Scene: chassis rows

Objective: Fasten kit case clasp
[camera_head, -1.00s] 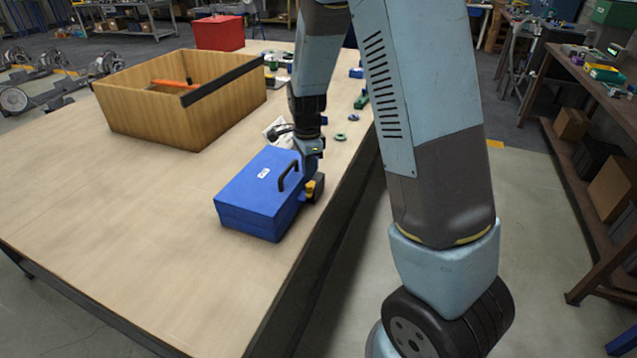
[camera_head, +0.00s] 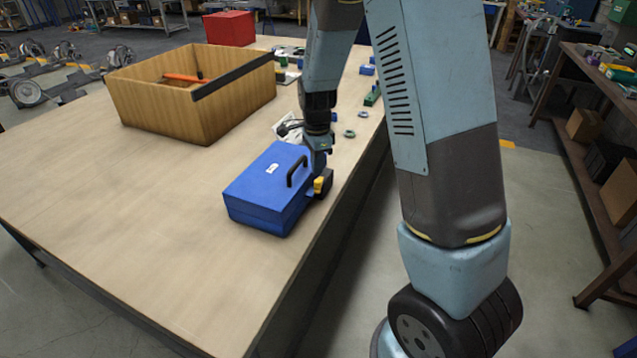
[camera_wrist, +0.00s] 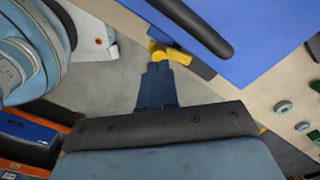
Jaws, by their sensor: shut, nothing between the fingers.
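The blue kit case (camera_head: 262,190) stands on the workbench near its right edge, its lid down and a black handle (camera_head: 297,171) on top. It also fills the upper right of the wrist view (camera_wrist: 255,35). A yellow clasp (camera_head: 318,185) is on the case's right side; it also shows in the wrist view (camera_wrist: 170,54). My gripper (camera_wrist: 160,68) is shut and empty, its dark blue fingertips right at the yellow clasp. Whether they touch it I cannot tell. In the head view my wrist hangs at the case's right side and partly hides that face.
A wooden box (camera_head: 190,108) with an orange-handled tool (camera_head: 183,77) stands behind the case on the left. A red box (camera_head: 229,27) is at the far end. Small green and blue parts (camera_head: 372,95) lie along the right edge. The bench's front left is clear.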

